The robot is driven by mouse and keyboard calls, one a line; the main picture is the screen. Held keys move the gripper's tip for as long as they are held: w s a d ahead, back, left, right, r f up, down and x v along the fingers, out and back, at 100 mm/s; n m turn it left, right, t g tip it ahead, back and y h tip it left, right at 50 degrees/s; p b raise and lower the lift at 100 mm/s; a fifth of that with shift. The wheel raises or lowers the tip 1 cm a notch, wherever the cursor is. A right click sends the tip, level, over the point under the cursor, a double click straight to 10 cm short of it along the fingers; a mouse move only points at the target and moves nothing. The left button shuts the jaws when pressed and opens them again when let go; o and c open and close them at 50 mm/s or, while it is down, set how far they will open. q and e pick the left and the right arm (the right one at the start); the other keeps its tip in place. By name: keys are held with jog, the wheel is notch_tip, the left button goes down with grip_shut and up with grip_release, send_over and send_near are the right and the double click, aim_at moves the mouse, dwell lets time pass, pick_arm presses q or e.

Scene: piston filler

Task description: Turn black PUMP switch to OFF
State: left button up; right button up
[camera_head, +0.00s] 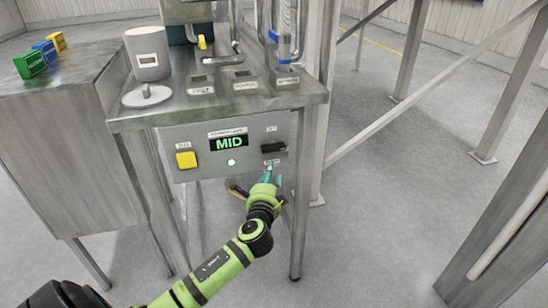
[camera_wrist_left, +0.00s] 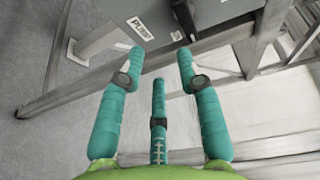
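The black PUMP switch (camera_head: 273,148) sits on the right of the grey control panel (camera_head: 205,168), between a small label above and one below. In the head view my left gripper (camera_head: 268,174) is just below the switch, with its teal fingers pointing up toward the panel. In the left wrist view the three teal fingers of my left gripper (camera_wrist_left: 161,56) are spread apart with nothing between them. A label (camera_wrist_left: 140,28) and a dark part at the top edge show beyond the fingertips. I cannot tell whether a finger touches the panel. My right gripper is not in view.
The panel also has a yellow switch (camera_head: 186,160) and a green "MID" display (camera_head: 229,143). Table legs and frame beams (camera_head: 432,85) are close on the right. Coloured boxes (camera_head: 30,64) sit at left.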

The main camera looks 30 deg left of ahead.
aim_at(273, 148)
pick_arm(q)
jog(key=shift+t, duration=0.3)
jog(key=w+a+r, duration=0.1)
jog(key=w, duration=0.1)
jog(key=w+a+r, duration=0.1)
jog(key=w, duration=0.1)
jog(key=w+a, duration=0.1)
jog(key=w, duration=0.1)
jog(key=shift+a+r, duration=0.15)
jog(key=shift+r, duration=0.25)
jog(key=shift+w+a, duration=0.1)
grip_shut()
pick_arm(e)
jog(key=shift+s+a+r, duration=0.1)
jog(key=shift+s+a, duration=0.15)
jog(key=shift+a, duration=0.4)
